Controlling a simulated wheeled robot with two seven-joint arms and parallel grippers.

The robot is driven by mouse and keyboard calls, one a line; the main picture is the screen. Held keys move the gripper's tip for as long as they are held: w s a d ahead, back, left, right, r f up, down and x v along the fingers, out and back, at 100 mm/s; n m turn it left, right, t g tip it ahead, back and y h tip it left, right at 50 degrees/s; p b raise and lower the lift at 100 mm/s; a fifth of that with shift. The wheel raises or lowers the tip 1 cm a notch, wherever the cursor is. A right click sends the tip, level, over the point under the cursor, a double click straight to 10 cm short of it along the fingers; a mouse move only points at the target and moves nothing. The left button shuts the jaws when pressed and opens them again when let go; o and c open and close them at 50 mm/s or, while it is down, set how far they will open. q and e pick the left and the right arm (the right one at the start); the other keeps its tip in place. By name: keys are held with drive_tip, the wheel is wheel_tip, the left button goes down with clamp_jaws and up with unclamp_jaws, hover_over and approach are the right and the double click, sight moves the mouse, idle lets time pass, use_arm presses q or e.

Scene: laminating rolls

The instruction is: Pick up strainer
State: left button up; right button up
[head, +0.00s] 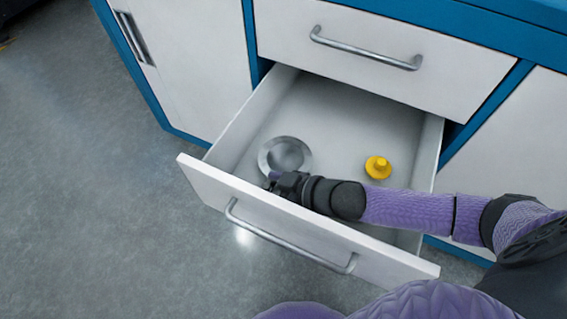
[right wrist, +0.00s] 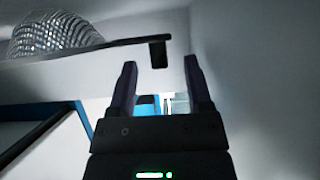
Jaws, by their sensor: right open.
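The strainer (head: 286,154) is a round silver bowl lying in the left part of the open drawer. In the right wrist view its wire mesh bowl (right wrist: 50,34) is at the upper left, and a dark handle runs right from it. The handle's end shows between the fingertips in that picture; I cannot tell whether it touches them. My right gripper (head: 271,180) is inside the drawer, just below the strainer's rim in the head view. Its jaws (right wrist: 160,66) are open. The handle is hidden in the head view. My left gripper is out of view.
The open drawer (head: 300,228) has raised walls and a bar handle on its front. A yellow knobbed object (head: 377,167) stands in its right part. A closed drawer (head: 390,40) is above it. Drawer floor between the strainer and the yellow object is clear.

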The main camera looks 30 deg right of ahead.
clamp_jaws()
idle(0.3)
idle(0.4)
idle(0.6)
